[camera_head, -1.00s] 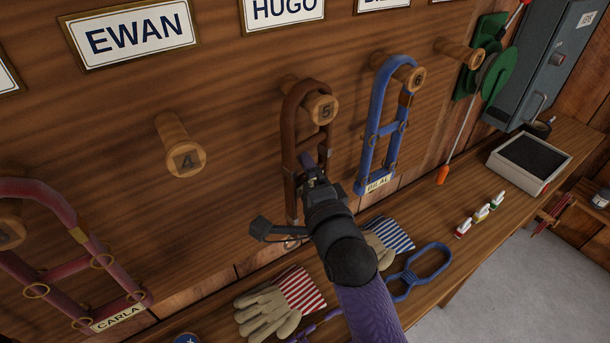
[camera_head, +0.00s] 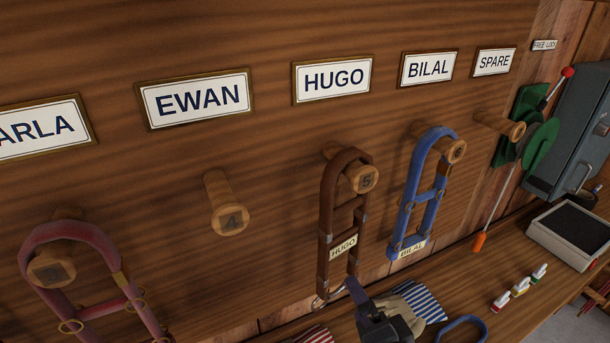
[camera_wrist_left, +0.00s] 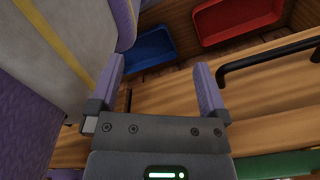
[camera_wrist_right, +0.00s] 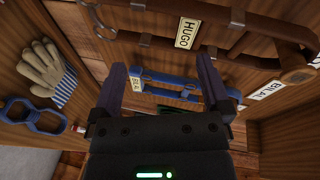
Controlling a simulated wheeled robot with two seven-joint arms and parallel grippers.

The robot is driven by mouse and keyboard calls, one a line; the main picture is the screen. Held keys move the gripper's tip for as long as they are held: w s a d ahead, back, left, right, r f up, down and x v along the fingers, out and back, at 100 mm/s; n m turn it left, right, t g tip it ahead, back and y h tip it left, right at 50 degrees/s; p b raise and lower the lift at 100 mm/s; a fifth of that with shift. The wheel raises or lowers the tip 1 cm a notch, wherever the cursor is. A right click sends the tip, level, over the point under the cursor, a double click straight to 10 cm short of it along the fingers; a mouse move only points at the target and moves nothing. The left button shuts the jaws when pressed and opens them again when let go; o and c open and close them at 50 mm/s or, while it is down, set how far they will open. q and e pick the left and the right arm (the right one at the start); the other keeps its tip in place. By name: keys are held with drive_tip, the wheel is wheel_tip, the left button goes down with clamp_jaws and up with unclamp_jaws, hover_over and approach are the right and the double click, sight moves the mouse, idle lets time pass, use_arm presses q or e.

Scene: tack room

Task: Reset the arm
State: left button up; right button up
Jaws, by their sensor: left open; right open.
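My right gripper (camera_head: 368,300) is at the bottom of the head view, below the brown halter (camera_head: 327,215) with the HUGO tag. The halter hangs on peg 5 (camera_head: 363,178), apart from the fingers as far as I can tell. In the right wrist view my right gripper (camera_wrist_right: 160,78) is open and empty, with the blue halter (camera_wrist_right: 165,73) seen beyond its fingers. My left gripper (camera_wrist_left: 160,80) is outside the head view. In its own wrist view it is open and empty, above a wooden surface (camera_wrist_left: 165,105).
The blue BILAL halter (camera_head: 409,205) hangs on peg 6, and a dark red halter (camera_head: 50,235) on the left peg. Peg 4 (camera_head: 230,218) is bare. Small bottles (camera_head: 520,287) and a grey box (camera_head: 565,236) stand on the bench. Blue (camera_wrist_left: 150,48) and red (camera_wrist_left: 235,18) trays lie near my left gripper.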

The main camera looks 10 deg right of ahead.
drive_tip(key=s+d+f+n+g+h, duration=0.2)
drive_tip(key=s+d+f+n+g, duration=0.2)
drive_tip(key=s+f+n+g, duration=0.9)
drive_tip(key=s+f+n+g+b, duration=0.1)
drive_tip(key=s+f+n+b, duration=0.15)
drive_tip(key=f, duration=0.85)
drive_tip(key=s+f+n+b, duration=0.1)
drive_tip(key=s+f, duration=0.2)
drive_tip(key=f, duration=0.8)
drive_tip(key=s+d+f+g+b, duration=0.1)
drive_tip(key=s+d+f+b, duration=0.1)
drive_tip(key=s+f, duration=0.8)
drive_tip(key=s+d, duration=0.1)
drive_tip(key=s, duration=0.1)
drive_tip(key=shift+s+f, duration=0.3)
